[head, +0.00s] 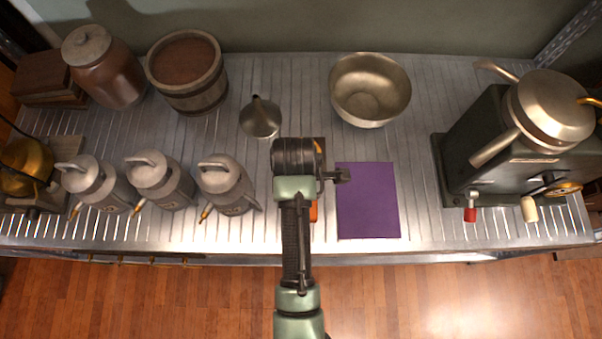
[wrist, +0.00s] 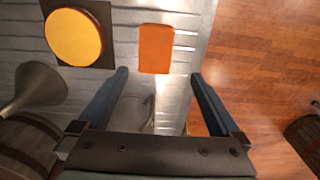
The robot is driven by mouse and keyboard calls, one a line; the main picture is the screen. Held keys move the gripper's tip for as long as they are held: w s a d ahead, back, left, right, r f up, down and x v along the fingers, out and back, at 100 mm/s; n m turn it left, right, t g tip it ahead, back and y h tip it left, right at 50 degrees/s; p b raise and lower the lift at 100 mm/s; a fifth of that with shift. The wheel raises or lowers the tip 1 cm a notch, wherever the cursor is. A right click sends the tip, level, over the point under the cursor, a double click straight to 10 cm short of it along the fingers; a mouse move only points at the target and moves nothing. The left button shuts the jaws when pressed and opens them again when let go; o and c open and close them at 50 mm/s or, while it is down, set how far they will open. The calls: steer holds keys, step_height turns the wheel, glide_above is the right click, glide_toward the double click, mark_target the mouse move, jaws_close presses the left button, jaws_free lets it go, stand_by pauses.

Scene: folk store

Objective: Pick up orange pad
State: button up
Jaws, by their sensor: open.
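The orange pad (wrist: 157,48) lies flat on the slatted metal counter and shows whole in the wrist view. In the head view only a narrow orange strip of it (head: 314,212) shows beside my arm, which hides the rest. My gripper (wrist: 158,75) is open and empty, its two fingers spread on either side of the pad's line in the wrist view. The pad lies beyond the fingertips, not between them. In the head view the fingers are hidden under my arm.
A round yellow-topped item (wrist: 74,37) on a dark square lies close to the pad. A purple sheet (head: 367,200) lies to the right. A metal funnel (head: 260,118), metal bowl (head: 370,92), grey canister (head: 226,184) and green machine (head: 530,125) stand around. The counter's front edge is close.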

steer(key=f, duration=0.9)
steer(key=shift+w+d+f, duration=0.15)
steer(key=shift+w+f, duration=0.15)
steer(key=shift+w, duration=0.1)
steer(key=shift+c, duration=0.2)
steer(key=c, duration=1.2)
steer(key=shift+c, duration=0.2)
steer(key=shift+r, duration=0.1)
step_height(320, 180, up, 10)
steer(key=shift+f, duration=0.1)
